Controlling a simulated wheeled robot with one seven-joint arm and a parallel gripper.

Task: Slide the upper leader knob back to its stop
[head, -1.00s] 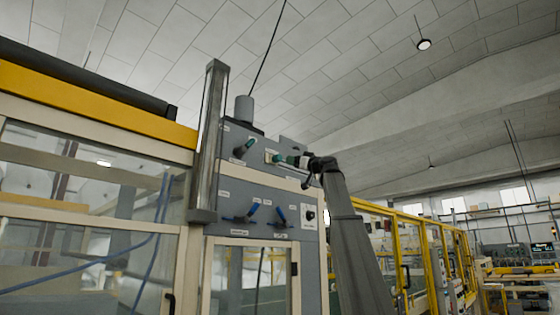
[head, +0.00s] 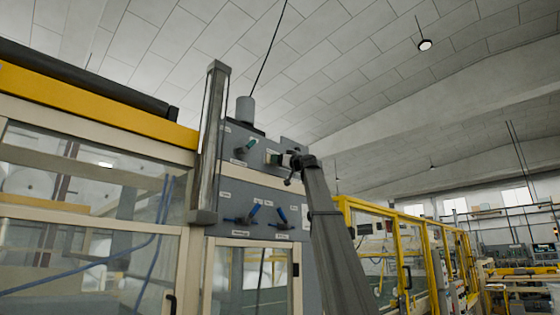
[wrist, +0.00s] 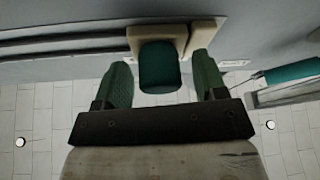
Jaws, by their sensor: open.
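The upper leader knob (wrist: 158,68) is a dark green block on a beige mount (wrist: 205,32), seen in the wrist view at the top middle. My gripper (wrist: 162,62) is open, with one green finger on each side of the knob and a visible gap on both sides. The fingers reach about level with it. In the head view my gripper (head: 284,160) is up against the upper part of the grey panel (head: 265,190); its dark wrist hides most of the knob there.
Blue levers (head: 252,212) are lower down. A vertical metal column (head: 208,140) stands at the panel's left edge.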

